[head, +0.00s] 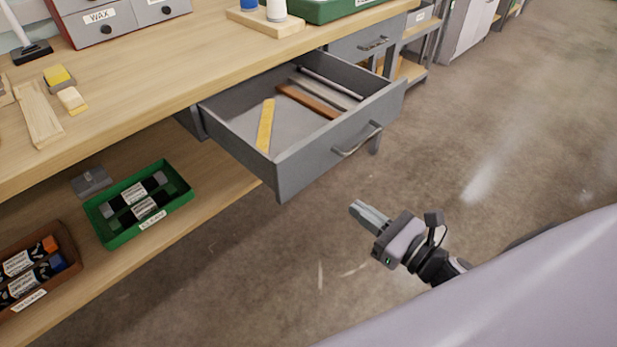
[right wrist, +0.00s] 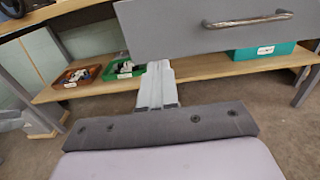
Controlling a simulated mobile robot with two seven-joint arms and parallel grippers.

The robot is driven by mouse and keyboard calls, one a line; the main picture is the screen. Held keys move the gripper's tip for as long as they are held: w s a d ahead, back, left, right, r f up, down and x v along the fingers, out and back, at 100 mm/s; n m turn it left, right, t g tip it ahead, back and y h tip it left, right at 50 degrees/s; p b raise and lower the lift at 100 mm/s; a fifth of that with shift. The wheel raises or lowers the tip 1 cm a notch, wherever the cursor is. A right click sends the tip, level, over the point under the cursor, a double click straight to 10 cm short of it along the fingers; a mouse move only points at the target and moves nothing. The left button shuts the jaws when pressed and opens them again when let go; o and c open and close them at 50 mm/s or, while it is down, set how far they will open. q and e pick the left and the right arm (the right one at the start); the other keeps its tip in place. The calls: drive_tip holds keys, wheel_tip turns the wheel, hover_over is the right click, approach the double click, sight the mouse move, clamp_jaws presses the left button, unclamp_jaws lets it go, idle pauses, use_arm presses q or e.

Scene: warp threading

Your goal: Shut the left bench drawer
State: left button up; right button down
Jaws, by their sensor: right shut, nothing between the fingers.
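The left bench drawer (head: 290,172) is grey and stands well open, pulled out from under the wooden bench top. Its front has a metal bar handle (head: 358,139). Inside lie a yellow strip, a brown strip and some grey bars. My right gripper (head: 357,208) is shut and empty, apart from the drawer and in front of it, to the right of the front's lower corner in the head view. In the right wrist view the fingers (right wrist: 158,68) point toward the lower part of the drawer front (right wrist: 180,30), with its handle (right wrist: 248,20) up to the right. My left gripper is not in view.
A second drawer (head: 365,44) farther along the bench is shut. The lower shelf (head: 110,270) holds a green bin (head: 165,226) and a brown bin (head: 70,262). Blocks and a small drawer cabinet (head: 125,20) sit on the bench top. The floor before the drawer is clear.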

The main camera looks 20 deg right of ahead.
approach(305, 171)
drive_tip(key=x, duration=0.5)
drive_tip(key=shift+r+p, duration=0.1)
drive_tip(key=shift+p, duration=0.3)
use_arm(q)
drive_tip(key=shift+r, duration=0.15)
use_arm(e)
drive_tip(key=shift+x, duration=0.95)
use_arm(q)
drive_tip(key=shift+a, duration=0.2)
